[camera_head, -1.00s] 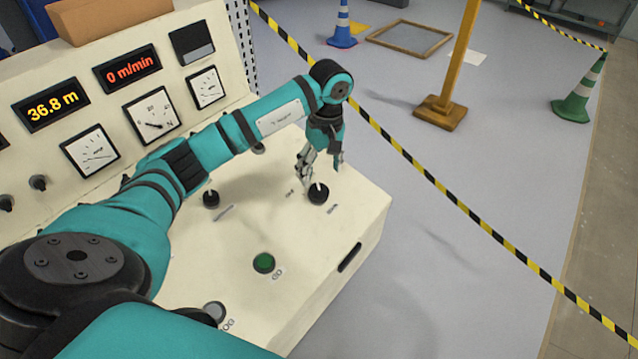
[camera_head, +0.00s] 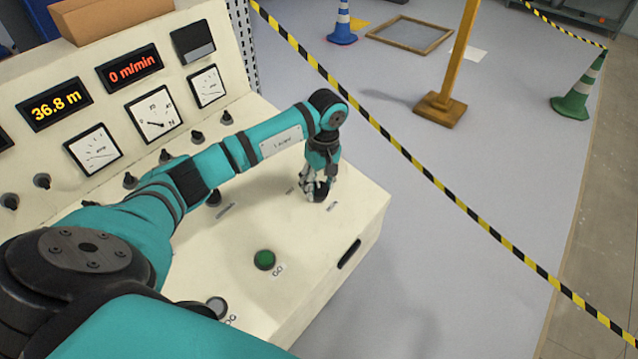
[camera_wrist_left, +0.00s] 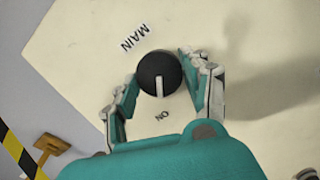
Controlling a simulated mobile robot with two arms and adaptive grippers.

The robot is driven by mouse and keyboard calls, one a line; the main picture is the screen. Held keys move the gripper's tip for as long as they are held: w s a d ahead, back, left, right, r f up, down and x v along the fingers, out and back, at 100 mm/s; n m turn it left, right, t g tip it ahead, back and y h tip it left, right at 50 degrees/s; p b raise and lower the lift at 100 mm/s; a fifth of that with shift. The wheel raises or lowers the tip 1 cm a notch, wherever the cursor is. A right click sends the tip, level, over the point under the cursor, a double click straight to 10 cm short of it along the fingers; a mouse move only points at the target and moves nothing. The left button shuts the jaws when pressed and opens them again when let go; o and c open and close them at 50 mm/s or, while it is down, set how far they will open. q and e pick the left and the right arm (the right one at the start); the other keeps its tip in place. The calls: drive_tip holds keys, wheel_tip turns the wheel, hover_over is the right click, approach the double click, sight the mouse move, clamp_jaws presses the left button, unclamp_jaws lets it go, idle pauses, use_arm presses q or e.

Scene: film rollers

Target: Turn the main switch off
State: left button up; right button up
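The main switch is a black round knob (camera_head: 321,194) with a white pointer line, on the cream console top near its right corner. In the left wrist view the knob (camera_wrist_left: 155,66) sits beside the "MAIN" label, and its white line points at the "ON" label (camera_wrist_left: 162,116). My left gripper (camera_head: 316,188) is down at the knob. In the wrist view the gripper's (camera_wrist_left: 160,76) two fingers stand open, one on each side of the knob. I cannot tell if either finger touches it. My right gripper is not in view.
A green button (camera_head: 264,260) labelled "GO" and a grey button (camera_head: 217,306) are nearer on the console (camera_head: 300,290). Several black knobs and dials, plus displays reading 36.8 m (camera_head: 54,104) and 0 m/min (camera_head: 130,69), are behind. Striped tape (camera_head: 450,190) runs right of the console.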

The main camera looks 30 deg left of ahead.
use_arm(q)
drive_tip(key=c, duration=0.4)
drive_tip(key=shift+n, duration=0.3)
drive_tip(key=shift+a+f+n+b, duration=0.1)
drive_tip(key=shift+n+b, duration=0.7)
drive_tip(key=shift+n, duration=0.1)
drive_tip(key=n+t+b, duration=0.1)
drive_tip(key=n+b, duration=0.1)
drive_tip(key=n, duration=0.1)
drive_tip(key=shift+s, duration=0.15)
drive_tip(key=n+t+b, duration=0.1)
drive_tip(key=n+b, duration=0.2)
drive_tip(key=n, duration=0.2)
drive_tip(key=shift+s+n, duration=0.1)
drive_tip(key=shift+n, duration=0.2)
drive_tip(key=shift+n+t+b, duration=0.3)
drive_tip(key=shift+n+b, duration=0.3)
drive_tip(key=shift+n, duration=0.6)
drive_tip(key=shift+r, duration=0.2)
drive_tip(key=o, duration=1.2)
drive_tip(key=shift+f, duration=0.1)
